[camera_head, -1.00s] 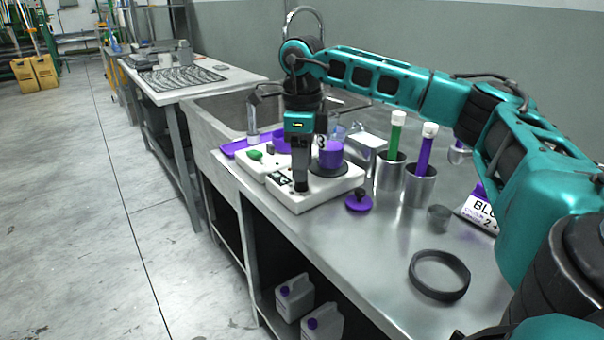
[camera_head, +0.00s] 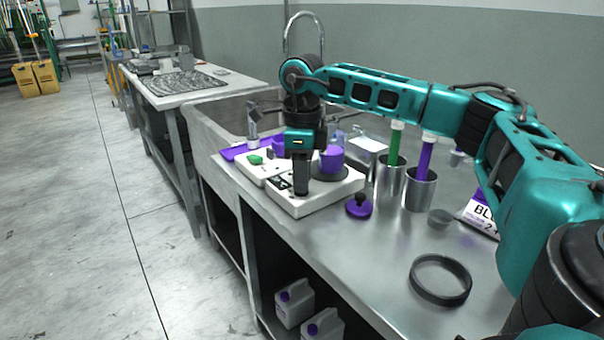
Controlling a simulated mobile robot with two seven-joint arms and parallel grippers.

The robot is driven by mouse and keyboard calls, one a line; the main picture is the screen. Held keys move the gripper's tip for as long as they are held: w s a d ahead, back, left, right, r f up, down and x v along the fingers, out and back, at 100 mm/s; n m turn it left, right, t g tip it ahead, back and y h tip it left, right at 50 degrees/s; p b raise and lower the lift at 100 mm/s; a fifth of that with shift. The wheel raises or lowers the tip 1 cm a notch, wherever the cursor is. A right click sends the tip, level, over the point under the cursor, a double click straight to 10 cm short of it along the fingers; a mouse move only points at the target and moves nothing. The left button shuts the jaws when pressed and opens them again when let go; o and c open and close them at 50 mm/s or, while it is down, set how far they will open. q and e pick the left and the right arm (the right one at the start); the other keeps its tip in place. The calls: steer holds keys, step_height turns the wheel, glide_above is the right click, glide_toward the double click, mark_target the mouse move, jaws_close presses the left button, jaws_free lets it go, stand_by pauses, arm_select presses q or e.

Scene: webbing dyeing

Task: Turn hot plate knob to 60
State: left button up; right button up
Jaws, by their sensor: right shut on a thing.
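The white hot plate (camera_head: 318,201) stands on the steel bench near the sink, with a dark round heating disc at its back right. A purple beaker (camera_head: 331,158) sits on that disc. My right gripper (camera_head: 301,190) points down over the front left of the hot plate, and its fingers are shut on the knob there. The fingers hide the knob, and I cannot read its setting. My left gripper is not in view.
A white device with a green item (camera_head: 254,160) stands left of the hot plate. A purple lid (camera_head: 359,206), steel cups with green (camera_head: 396,146) and purple tubes (camera_head: 425,158), and a black ring (camera_head: 440,279) lie to the right. Bare bench (camera_head: 340,255) is in front.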

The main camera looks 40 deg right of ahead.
jaws_close()
